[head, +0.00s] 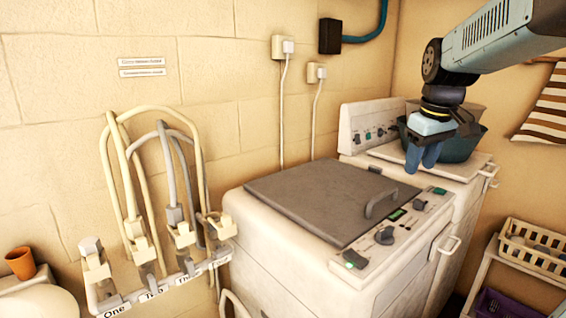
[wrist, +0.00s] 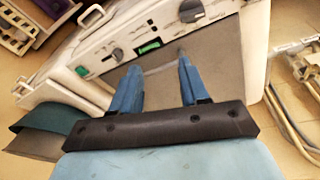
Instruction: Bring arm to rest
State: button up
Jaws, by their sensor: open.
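My gripper (head: 424,155) is at the upper right of the head view, on the end of my raised arm. Its blue fingers point down in front of a dark teal basin and above the right part of the near machine. In the wrist view my gripper (wrist: 158,82) has its two blue fingers spread apart with nothing between them. Beyond the fingers lie the grey lid (wrist: 215,60) and the control panel (wrist: 130,45) of the machine.
The white machine (head: 270,255) has a closed grey lid (head: 320,195) with a handle. The teal basin (head: 455,145) stands on the machine behind. Hoses hang on a labelled rack (head: 165,275) at left. An orange cup (head: 20,263) stands far left. A crate (head: 535,245) is at right.

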jog(key=s+a+f+m+t, duration=0.1)
jog(key=s+a+f+m, duration=0.1)
jog(key=s, duration=0.5)
jog(key=s+a+f+m+t, duration=0.2)
jog(key=s+a+f, duration=0.1)
jog(key=s, duration=0.5)
jog(key=shift+s+a, duration=0.2)
jog(key=shift+a, duration=0.6)
